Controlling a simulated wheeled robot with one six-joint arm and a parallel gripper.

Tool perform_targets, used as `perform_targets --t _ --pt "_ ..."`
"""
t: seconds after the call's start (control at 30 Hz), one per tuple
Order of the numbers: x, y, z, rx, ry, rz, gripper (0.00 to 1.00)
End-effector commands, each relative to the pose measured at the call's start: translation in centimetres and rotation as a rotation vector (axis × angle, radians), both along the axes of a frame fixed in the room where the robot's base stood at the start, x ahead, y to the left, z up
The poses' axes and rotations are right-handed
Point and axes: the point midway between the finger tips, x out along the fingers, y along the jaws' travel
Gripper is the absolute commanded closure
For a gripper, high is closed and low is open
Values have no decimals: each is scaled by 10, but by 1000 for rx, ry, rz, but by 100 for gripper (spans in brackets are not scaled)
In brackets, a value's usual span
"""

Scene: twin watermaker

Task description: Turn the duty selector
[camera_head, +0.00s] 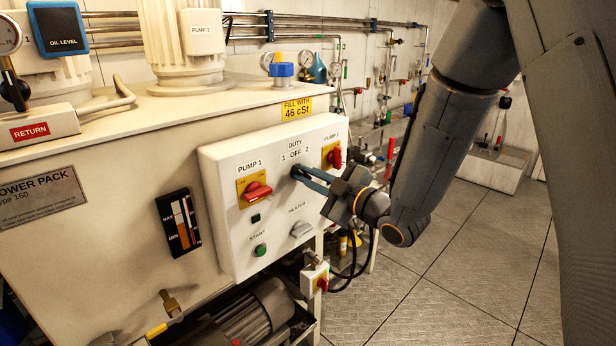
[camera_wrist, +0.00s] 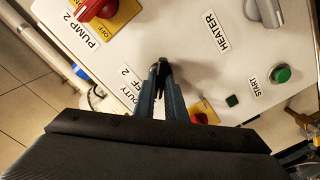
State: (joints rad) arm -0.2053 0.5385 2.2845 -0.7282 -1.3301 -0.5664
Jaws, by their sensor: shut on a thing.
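The duty selector (camera_head: 296,171) is a small black knob under the label "DUTY 1 OFF 2" on the white control panel (camera_head: 222,162). My gripper (camera_head: 302,175) reaches it from the right, with its blue-grey fingers shut on the knob. In the wrist view the fingertips of my gripper (camera_wrist: 161,72) meet at the dark knob, and they hide most of it. The "DUTY" label is partly covered by my fingers there. I cannot tell which position the knob points to.
Red PUMP 1 handle (camera_head: 257,191) and red PUMP 2 handle (camera_head: 335,156) sit either side of the selector. The grey heater knob (camera_head: 301,229) and green start button (camera_head: 260,250) are below. A small box with a red switch (camera_head: 315,281) hangs under the panel. Open floor (camera_head: 440,270) lies right.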

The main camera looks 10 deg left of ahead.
Motion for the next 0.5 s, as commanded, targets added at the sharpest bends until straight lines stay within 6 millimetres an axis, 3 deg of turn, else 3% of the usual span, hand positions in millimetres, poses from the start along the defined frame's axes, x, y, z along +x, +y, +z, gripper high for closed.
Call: perform_targets --t 0.5 --pt "0 -1 0 182 237 1 100"
